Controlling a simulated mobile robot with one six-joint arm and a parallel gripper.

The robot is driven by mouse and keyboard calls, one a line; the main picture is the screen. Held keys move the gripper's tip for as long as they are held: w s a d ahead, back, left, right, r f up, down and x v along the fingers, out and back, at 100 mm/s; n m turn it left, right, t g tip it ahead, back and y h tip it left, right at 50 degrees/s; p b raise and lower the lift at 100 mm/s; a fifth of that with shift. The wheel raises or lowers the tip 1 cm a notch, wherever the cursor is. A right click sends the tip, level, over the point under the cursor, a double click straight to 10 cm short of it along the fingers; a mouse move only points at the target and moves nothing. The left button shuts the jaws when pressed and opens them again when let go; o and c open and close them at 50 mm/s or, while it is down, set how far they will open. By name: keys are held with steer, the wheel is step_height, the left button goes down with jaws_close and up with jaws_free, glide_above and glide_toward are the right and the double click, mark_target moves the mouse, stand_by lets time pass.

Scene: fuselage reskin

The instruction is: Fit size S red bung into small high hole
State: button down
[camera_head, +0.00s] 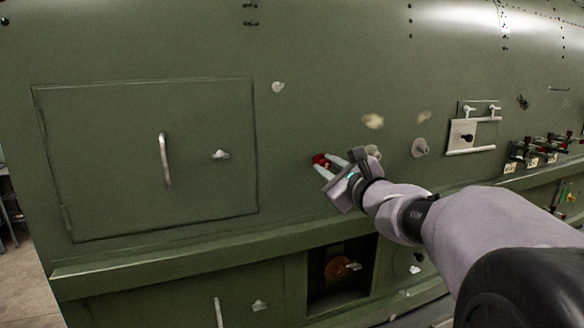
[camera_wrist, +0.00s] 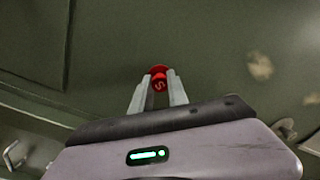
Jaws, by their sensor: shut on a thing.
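The red bung (camera_wrist: 159,80) shows in the wrist view with a pale S on its face, held between the two fingers of my gripper (camera_wrist: 158,92). In the head view the red bung (camera_head: 320,160) is at the fingertips of my gripper (camera_head: 325,166), close to the green fuselage panel (camera_head: 300,120). I cannot tell whether the bung touches the panel. No open hole shows near it; one may be hidden behind the bung or the gripper.
A closed panel door (camera_head: 110,150) with a bar handle is at left. Pale patches (camera_head: 373,121) and a round knob-like fitting (camera_head: 420,148) are to the right. A ledge (camera_head: 180,247) runs below, above an open recess (camera_head: 325,285). A rack of red-topped items (camera_head: 530,150) is at far right.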

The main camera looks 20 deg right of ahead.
steer(key=shift+w, duration=0.65)
steer(key=c, duration=1.2)
jaws_free()
steer(key=shift+s+d+b, duration=0.1)
steer(key=shift+s+b, duration=0.6)
steer(key=shift+s, duration=1.85)
